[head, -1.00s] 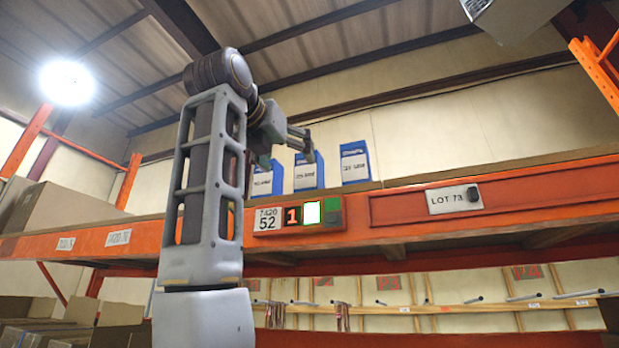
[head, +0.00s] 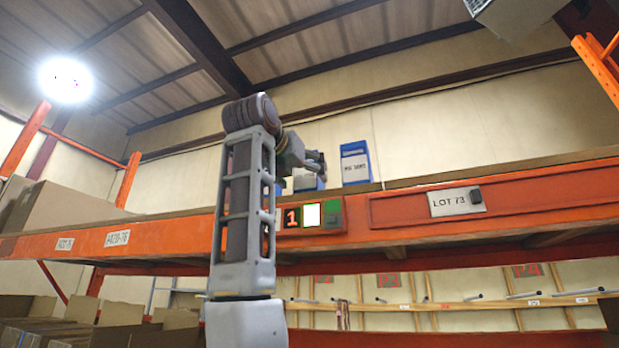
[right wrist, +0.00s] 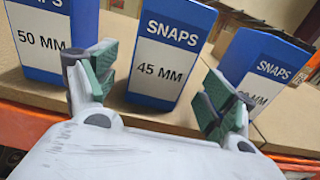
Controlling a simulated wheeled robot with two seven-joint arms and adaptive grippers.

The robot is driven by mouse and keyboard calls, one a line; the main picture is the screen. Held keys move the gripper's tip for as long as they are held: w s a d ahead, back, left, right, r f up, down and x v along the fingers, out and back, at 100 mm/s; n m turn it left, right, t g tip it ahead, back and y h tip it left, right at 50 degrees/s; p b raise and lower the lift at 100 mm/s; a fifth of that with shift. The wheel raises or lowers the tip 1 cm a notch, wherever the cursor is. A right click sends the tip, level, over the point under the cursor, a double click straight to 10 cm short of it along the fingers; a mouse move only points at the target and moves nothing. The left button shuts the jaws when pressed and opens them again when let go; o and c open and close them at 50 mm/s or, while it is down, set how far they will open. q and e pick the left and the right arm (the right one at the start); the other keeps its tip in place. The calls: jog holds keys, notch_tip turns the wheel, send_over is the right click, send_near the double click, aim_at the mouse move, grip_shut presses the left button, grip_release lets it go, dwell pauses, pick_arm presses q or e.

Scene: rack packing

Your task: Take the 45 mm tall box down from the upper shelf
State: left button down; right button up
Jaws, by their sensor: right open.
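In the right wrist view the 45 MM box (right wrist: 166,50), blue with a white SNAPS label, stands upright in the middle of a row on the upper shelf (head: 520,180). My right gripper (right wrist: 157,92) is open and empty, with its green-padded fingers on either side of that box's lower front in the picture; I cannot tell the gap in depth. In the head view my right gripper (head: 312,164) is up at the shelf, partly covering the middle blue box (head: 306,184). My left gripper is not in view.
A 50 MM box (right wrist: 43,40) stands left of it, and another SNAPS box (right wrist: 265,70) to the right, its size partly hidden by a finger. The orange shelf beam (head: 400,232) runs below. Cardboard boxes (head: 70,215) sit at the shelf's left.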

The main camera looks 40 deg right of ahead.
aim_at(305, 180)
dwell(0.3)
jog(key=shift+f+p+x, duration=0.15)
jog(key=shift+p+x, duration=0.15)
jog(key=shift+x, duration=0.55)
jog(key=shift+f+p+x, duration=0.15)
jog(key=shift+p+x, duration=0.1)
jog(key=shift+x, duration=1.5)
jog(key=shift+a, duration=0.1)
jog(key=c, duration=1.3)
jog(key=shift+r, duration=0.2)
